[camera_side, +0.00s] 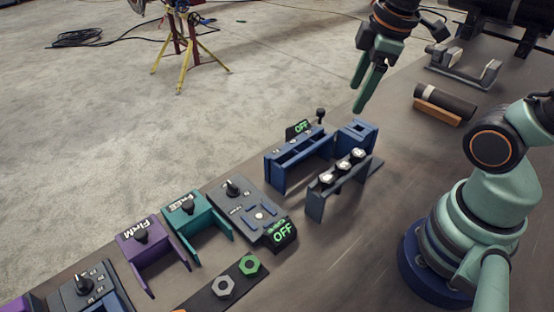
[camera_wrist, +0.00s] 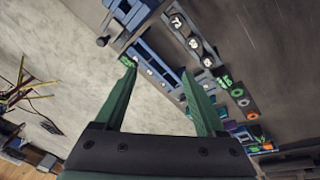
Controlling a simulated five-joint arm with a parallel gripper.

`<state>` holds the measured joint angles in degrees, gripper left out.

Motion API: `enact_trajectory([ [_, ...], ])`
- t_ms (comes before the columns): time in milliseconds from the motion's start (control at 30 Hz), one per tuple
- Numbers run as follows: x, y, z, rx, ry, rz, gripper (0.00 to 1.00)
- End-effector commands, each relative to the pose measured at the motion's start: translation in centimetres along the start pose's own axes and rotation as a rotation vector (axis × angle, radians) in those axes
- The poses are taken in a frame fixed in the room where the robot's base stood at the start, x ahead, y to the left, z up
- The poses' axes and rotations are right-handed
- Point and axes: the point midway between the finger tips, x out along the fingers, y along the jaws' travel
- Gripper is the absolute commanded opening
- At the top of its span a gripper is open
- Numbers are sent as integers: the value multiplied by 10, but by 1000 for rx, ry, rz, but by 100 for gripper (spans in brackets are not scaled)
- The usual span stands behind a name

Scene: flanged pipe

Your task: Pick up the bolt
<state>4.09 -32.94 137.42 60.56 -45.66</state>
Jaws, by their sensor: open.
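My gripper (camera_side: 358,97) hangs in the air at the upper middle of the side view, open and empty. It is behind and above the blue fixtures, apart from them. Its two green fingers (camera_wrist: 159,70) are spread in the wrist view. A dark grey rack (camera_side: 318,206) holds three round white-marked heads (camera_side: 343,166), which may be bolt heads; I cannot tell for sure. The same heads show beyond the fingers in the wrist view (camera_wrist: 193,43).
A long blue fixture (camera_side: 274,174) with a green OFF display (camera_side: 299,128) stands left of the rack. A blue block (camera_side: 357,137) is behind it. A control panel (camera_side: 248,207), teal bracket (camera_side: 207,232), purple bracket (camera_side: 139,260) and hex nuts (camera_side: 249,265) sit nearer. A dark cylinder (camera_side: 447,101) lies at right.

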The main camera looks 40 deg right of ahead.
Motion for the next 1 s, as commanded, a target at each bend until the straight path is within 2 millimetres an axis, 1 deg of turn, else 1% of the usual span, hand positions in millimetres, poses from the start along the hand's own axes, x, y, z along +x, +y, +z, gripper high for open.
enact_trajectory([
  [33, 2, 1, 4, -101, -26, -26, 72],
  [200, 6, 2, 15, -456, -82, -125, 72],
  [300, 8, 3, 21, -624, -94, -180, 72],
  [400, 8, 3, 24, -744, -96, -221, 72],
  [533, 10, 2, 27, -825, -94, -251, 72],
  [633, 18, 1, 29, -842, -94, -258, 72],
  [900, 60, -8, 37, -841, -94, -259, 72],
  [1000, 70, -10, 39, -841, -94, -256, 72],
])
